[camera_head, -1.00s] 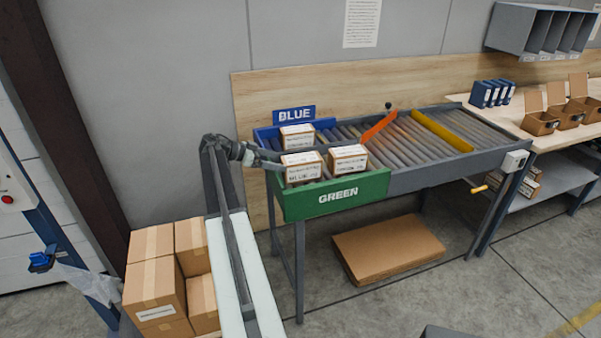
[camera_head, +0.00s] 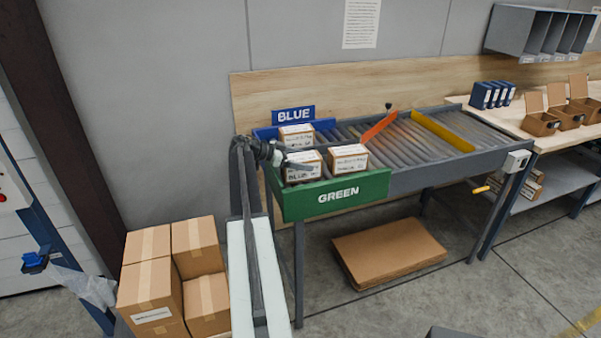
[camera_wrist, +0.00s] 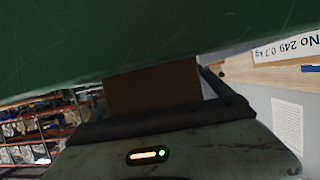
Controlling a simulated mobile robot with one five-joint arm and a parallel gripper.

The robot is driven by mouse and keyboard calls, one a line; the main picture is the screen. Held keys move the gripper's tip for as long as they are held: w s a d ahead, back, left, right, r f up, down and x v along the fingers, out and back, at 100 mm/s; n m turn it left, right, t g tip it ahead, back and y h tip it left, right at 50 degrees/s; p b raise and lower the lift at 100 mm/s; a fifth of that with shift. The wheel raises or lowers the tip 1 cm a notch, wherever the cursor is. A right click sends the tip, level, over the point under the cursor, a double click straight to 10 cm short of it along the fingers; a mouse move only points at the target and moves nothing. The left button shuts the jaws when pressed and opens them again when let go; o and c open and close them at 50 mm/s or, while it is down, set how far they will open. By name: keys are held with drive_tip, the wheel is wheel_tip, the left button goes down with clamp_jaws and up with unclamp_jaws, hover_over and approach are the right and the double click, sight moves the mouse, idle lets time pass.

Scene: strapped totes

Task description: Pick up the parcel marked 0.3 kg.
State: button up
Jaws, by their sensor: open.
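Three cardboard parcels with white labels stand in the bins at the left end of the roller table. One (camera_head: 297,136) is at the back by the blue bin, one (camera_head: 303,174) is at the front left, and one (camera_head: 348,159) is to its right, behind the green panel. Their weights are too small to read in the head view. My gripper (camera_head: 293,164) is open, at the back left of the front-left parcel; contact is unclear. No 0.3 kg mark is legible.
The green panel (camera_head: 337,196) and blue bin wall (camera_head: 266,133) edge the parcels. An orange bar (camera_head: 379,126) and a yellow bar (camera_head: 441,131) cross the rollers. Stacked cartons (camera_head: 152,288) stand at lower left. Flat cardboard (camera_head: 390,250) lies under the table.

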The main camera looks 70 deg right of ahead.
drive_tip(key=c, duration=1.8)
wheel_tip(320, 180, up, 10)
drive_tip(key=p, duration=1)
drive_tip(key=shift+r, duration=0.2)
drive_tip(key=shift+f, duration=0.1)
